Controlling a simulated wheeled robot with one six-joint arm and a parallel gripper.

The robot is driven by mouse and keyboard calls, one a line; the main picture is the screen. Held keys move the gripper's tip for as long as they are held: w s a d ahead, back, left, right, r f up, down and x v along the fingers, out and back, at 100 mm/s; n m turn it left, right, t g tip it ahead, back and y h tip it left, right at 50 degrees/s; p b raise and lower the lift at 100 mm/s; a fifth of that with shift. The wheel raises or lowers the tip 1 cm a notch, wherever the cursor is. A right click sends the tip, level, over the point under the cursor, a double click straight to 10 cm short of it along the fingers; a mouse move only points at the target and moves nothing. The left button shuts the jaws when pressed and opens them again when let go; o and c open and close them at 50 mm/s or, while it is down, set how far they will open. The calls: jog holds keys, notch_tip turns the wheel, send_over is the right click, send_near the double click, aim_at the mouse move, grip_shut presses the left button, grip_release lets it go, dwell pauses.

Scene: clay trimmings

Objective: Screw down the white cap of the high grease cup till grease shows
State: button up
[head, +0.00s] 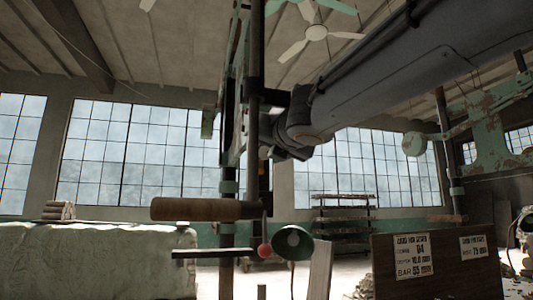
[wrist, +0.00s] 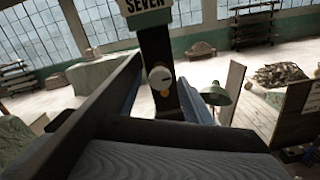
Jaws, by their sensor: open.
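The white cap (wrist: 160,77) shows in the wrist view as a small round shape on a dark upright post (wrist: 157,48). A small amber or brass-coloured part (wrist: 165,94) sits just below it. My gripper (wrist: 161,70) is open. Its dark left finger and bluish right finger lie on either side of the cap in the picture, and I see no contact. How far the cap is from the fingertips is hard to tell. In the head view my gripper (head: 278,151) is high up beside the dark column, and the cap is not clear there.
A sign reading SEVEN (wrist: 147,4) is on the post above the cap. In the head view a wooden roller (head: 205,209), a red knob (head: 264,251) and a green lamp shade (head: 293,242) are below my gripper. A brown board with labels (head: 436,268) stands at lower right.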

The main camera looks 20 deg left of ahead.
jog(key=shift+w, duration=0.15)
jog(key=c, duration=1.1)
jog(key=shift+o, duration=0.2)
